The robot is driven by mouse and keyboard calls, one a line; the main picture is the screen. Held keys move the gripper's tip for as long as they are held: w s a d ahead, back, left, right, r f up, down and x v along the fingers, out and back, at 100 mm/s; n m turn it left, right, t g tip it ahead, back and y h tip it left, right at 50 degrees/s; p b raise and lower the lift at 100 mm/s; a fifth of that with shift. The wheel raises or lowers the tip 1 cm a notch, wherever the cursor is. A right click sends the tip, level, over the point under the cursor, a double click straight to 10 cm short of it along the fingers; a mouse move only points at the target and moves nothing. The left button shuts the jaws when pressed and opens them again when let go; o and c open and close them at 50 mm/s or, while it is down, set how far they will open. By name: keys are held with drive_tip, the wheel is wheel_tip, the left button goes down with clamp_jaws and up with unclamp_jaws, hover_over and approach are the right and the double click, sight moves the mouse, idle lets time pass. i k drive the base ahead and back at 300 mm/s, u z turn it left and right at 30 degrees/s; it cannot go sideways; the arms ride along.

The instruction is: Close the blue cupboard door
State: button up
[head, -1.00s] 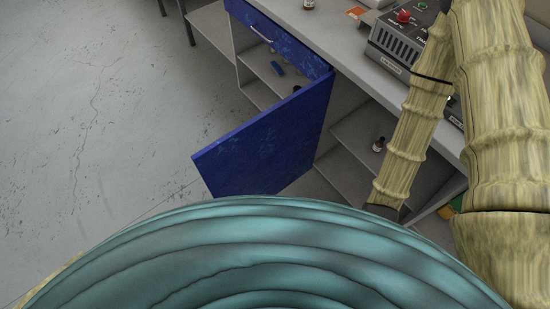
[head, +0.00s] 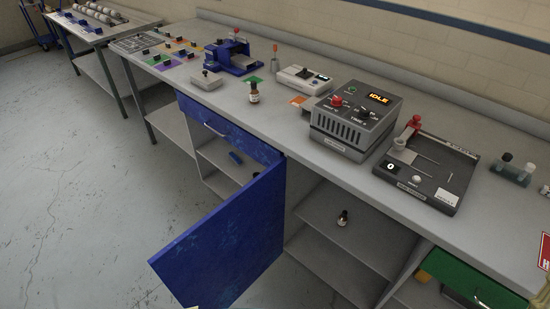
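The blue cupboard door (head: 225,245) stands wide open in the head view. It swings out from the bench front into the floor space, under a shut blue drawer front (head: 228,132) with a pale handle. The door hides part of the inside. My gripper is not in the picture.
The floor (head: 75,200) at left is clear.

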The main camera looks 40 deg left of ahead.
sight(212, 263)
drive_tip(key=z, duration=2.1)
drive_tip(key=k, duration=2.8)
drive_tip(key=u, duration=1.55)
